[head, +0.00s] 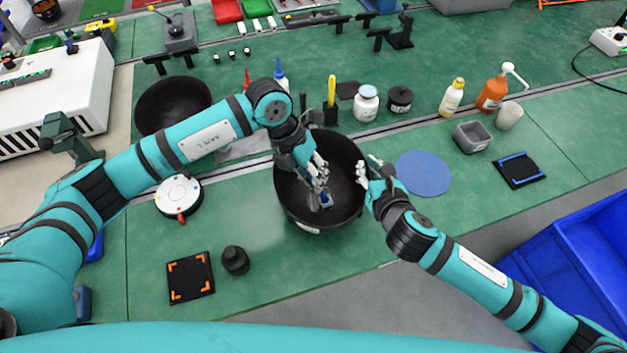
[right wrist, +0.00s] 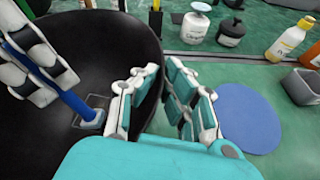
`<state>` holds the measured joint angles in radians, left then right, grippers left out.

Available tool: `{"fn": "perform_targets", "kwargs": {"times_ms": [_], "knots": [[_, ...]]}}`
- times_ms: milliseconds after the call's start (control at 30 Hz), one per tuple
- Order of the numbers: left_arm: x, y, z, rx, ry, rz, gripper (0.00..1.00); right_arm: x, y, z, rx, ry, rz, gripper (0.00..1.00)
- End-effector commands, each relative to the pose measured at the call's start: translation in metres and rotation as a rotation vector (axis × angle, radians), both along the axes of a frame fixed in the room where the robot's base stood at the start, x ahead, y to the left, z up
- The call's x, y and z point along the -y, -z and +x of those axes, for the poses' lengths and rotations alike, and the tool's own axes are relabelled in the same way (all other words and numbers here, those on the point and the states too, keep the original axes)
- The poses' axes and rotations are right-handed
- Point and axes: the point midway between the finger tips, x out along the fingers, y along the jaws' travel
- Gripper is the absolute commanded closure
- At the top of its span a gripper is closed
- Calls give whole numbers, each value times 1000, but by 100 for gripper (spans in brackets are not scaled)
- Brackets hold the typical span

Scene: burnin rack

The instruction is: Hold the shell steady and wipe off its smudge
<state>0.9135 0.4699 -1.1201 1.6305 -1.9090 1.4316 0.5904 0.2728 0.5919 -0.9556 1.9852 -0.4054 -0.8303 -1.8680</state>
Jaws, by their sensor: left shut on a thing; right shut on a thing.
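The shell is a deep black bowl (head: 345,215) standing on the green bench. My left gripper (head: 319,180) reaches down into it, shut on a blue-handled wiping tool (head: 326,199). In the right wrist view the blue handle (right wrist: 68,98) slants down to a small square head (right wrist: 92,112) at or near the shell's inner wall; contact is hard to tell. My right gripper (head: 367,174) is shut on the shell's right rim, with fingers either side of the wall in the right wrist view (right wrist: 160,95). I cannot make out a smudge; the arm and tool cover part of the inside.
A second black bowl (head: 150,105) stands at the back left. A blue round mat (head: 423,173) lies right of the shell. A white jar (head: 366,103), a black jar (head: 400,99) and bottles stand behind. A round white device (head: 178,193) and an orange-cornered pad (head: 191,278) lie left.

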Motion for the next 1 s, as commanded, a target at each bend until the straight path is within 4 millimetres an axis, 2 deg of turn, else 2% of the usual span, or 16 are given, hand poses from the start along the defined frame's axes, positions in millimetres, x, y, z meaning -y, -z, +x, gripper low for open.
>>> {"fn": "perform_targets", "kwargs": {"times_ms": [633,1000], "knots": [[-10,1,58,-1,-2,-1,100,0,0,0,1,0,0,100],[-4,0,24,-1,1,-2,100,0,0,0,0,0,0,100]]}}
